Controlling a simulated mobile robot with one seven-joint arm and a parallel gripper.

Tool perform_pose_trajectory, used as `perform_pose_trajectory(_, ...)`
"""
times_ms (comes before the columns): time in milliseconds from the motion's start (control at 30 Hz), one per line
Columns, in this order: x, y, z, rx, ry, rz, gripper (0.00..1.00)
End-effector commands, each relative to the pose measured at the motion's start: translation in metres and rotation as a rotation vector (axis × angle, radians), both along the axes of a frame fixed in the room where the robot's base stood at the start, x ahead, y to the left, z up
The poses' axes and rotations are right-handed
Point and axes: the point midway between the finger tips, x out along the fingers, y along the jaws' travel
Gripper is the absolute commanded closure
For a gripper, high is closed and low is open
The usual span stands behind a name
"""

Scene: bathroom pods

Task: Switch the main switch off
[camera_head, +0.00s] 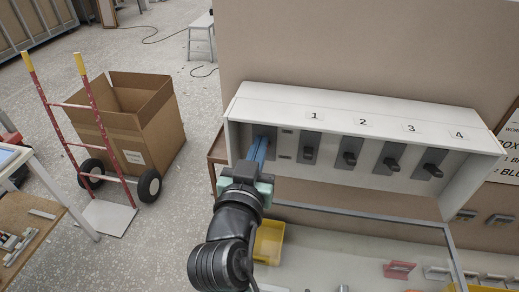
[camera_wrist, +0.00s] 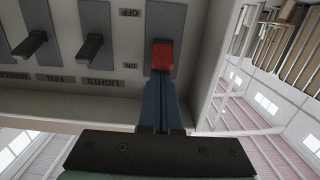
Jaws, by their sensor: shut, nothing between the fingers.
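The main switch is the unnumbered lever at the left end of the white switch box. Its red handle (camera_wrist: 162,56) shows in the wrist view, on a grey plate beside the OFF label (camera_wrist: 129,13) and ON label (camera_wrist: 130,68). The handle's end appears nearer the ON label. My gripper (camera_wrist: 162,82) is shut and empty, its blue fingers reaching up to the red handle. They seem to touch it or nearly so; I cannot tell which. In the head view my gripper (camera_head: 263,142) covers the switch.
The white switch box (camera_head: 350,105) holds black levers numbered 1 to 4, with lever 1 (camera_head: 309,153) closest to my gripper. The box's side walls stand out around the levers. A yellow bin (camera_head: 269,243) is below. A hand truck (camera_head: 90,120) and cardboard box (camera_head: 140,115) stand at left.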

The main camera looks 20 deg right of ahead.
Motion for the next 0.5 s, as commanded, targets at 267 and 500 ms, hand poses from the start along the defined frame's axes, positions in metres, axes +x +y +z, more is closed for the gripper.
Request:
perform_pose_trajectory(267,-0.0003,0.0007,-0.004,-0.016,-0.025,0.001,1.0)
perform_pose_trajectory(500,-0.0008,0.001,-0.0054,-0.033,-0.05,0.001,1.0)
